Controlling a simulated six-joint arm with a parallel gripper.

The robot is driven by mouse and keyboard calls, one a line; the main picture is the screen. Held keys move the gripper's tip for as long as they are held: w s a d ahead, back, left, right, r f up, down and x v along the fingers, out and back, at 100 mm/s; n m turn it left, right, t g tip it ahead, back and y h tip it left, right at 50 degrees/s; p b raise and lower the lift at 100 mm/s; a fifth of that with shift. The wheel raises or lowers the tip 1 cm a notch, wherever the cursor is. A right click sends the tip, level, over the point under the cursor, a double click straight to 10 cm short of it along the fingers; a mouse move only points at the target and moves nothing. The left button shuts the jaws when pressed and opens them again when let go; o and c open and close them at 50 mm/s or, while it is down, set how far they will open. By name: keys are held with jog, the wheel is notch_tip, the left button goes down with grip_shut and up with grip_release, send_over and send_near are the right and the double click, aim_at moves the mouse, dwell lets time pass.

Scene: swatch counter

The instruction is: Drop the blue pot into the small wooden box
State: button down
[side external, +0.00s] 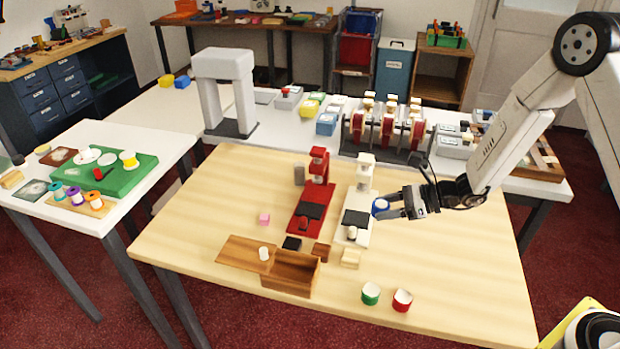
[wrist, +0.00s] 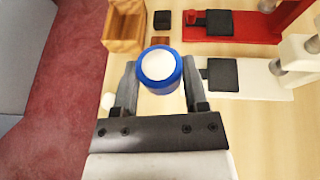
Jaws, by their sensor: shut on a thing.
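The blue pot (side external: 380,206) has a white top and is held between the fingertips of my gripper (side external: 392,209), above the table beside the white press. In the wrist view the blue pot (wrist: 159,67) sits between the two fingers, with its white top facing the camera. The small wooden box (side external: 291,283) stands open near the table's front edge, to the left of my gripper and nearer the front. Its flat wooden lid (side external: 240,252) lies beside it on the left. The box also shows at the top left of the wrist view (wrist: 124,42).
A red press (side external: 305,213) and a white press (side external: 350,235) stand between my gripper and the box. Green (side external: 370,294) and red (side external: 402,300) pots stand at the front right.

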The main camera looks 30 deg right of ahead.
jog(key=w+a, duration=0.4)
jog(key=a, duration=1.4)
jog(key=shift+w+a+r, duration=0.15)
jog(key=shift+w+r, duration=0.05)
jog(key=shift+r, duration=0.05)
jog(key=shift+f, duration=0.15)
jog(key=shift+f, duration=2.85)
grip_release()
